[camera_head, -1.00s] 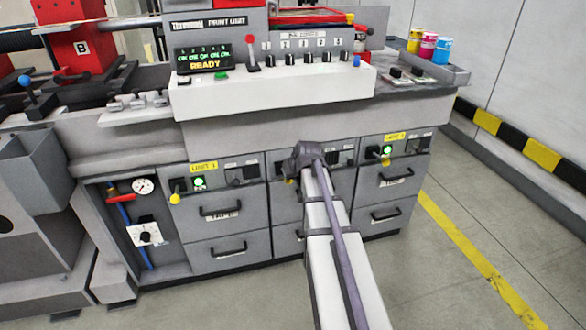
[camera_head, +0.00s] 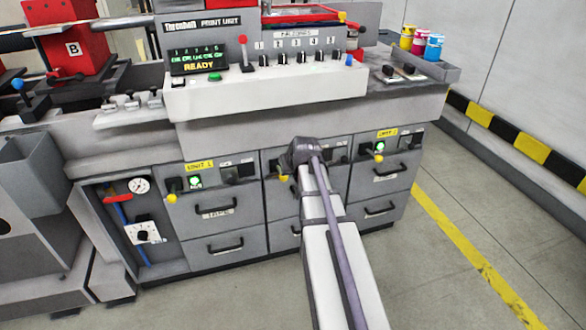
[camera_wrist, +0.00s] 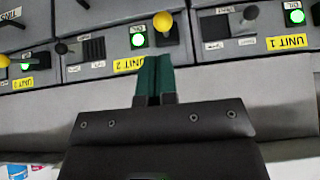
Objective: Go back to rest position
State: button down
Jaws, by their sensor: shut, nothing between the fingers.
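My gripper (camera_wrist: 154,78) shows its two dark green fingers shut together and empty in the wrist view. I cannot tell how far the tips are from the lever. In the head view my dark wrist (camera_head: 305,153) stands in front of the middle cabinet and hides the fingers and most of the UNIT 2 panel; a yellow knob (camera_head: 283,178) shows beside it.
The UNIT 1 panel (camera_head: 210,180) and UNIT 3 panel (camera_head: 390,145) have lit green lights and yellow-knobbed levers. Drawers with handles lie below. The white control console (camera_head: 270,95) juts out above, its display (camera_head: 197,60) reading READY. Open floor (camera_head: 450,200) lies at right.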

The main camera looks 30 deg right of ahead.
jog(key=s+a+f+n+g+y, duration=0.1)
jog(key=s+a+g, duration=0.1)
jog(key=s+a, duration=0.55)
jog(key=s+a+f+n+g, duration=0.1)
jog(key=s+a+g, duration=0.25)
jog(key=a, duration=0.65)
jog(key=s+a+f+n+g+y, duration=0.1)
jog(key=s+a, duration=0.5)
jog(key=a, duration=0.3)
notch_tip(320, 180, up, 15)
jog(key=p, duration=1.5)
jog(key=shift+w+a+r, duration=0.15)
jog(key=shift+w+a, duration=0.05)
jog(key=shift+a, duration=0.2)
